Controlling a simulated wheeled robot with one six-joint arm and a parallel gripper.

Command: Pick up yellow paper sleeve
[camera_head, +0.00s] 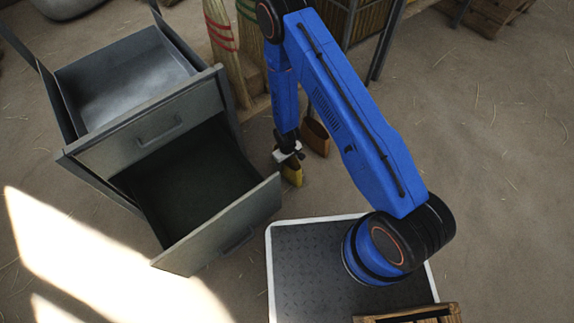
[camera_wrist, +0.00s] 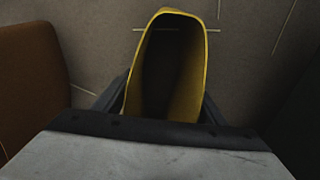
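The yellow paper sleeve (camera_wrist: 195,100) is a hollow, open-topped tube with a dark inside, seen from above in the wrist view. In the head view the yellow sleeve (camera_head: 293,175) shows just under my gripper (camera_head: 289,160), low near the floor. In the wrist view my gripper's dark fingers (camera_wrist: 163,105) lie close along the left and right sides of the sleeve. Its walls hide the fingertips, so I cannot tell whether they press on it. I also cannot tell whether the sleeve touches the floor.
A brown sleeve-like container (camera_head: 316,136) stands just behind, and a brown surface (camera_wrist: 30,85) fills the wrist view's left. A grey metal cabinet (camera_head: 150,130) with an open lower drawer (camera_head: 225,225) is close on the left. Brooms (camera_head: 222,45) stand behind. Floor at right is clear.

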